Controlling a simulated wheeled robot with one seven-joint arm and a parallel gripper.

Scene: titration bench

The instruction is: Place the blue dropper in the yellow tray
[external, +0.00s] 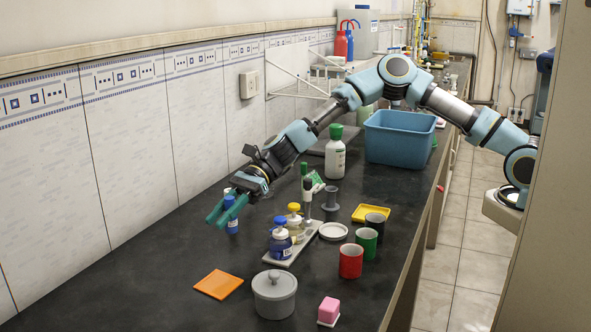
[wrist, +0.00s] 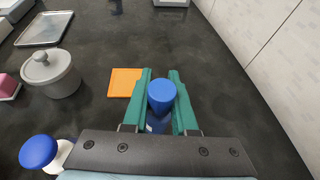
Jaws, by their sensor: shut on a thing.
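The blue dropper, a small bottle with a blue cap and a pale label (external: 232,225), is between the fingers of my gripper (external: 222,212) on the wall side of the bench. In the wrist view its blue cap (wrist: 161,92) sits between the two green fingers, which are shut on it. It looks upright; I cannot tell whether its base touches the bench. The yellow tray (external: 359,213) lies flat at the right of the bench, beyond the bottles and behind the dark cup, well away from my gripper. It is not in the wrist view.
An orange tray (external: 218,284) and grey lidded pot (external: 274,295) are at the front.

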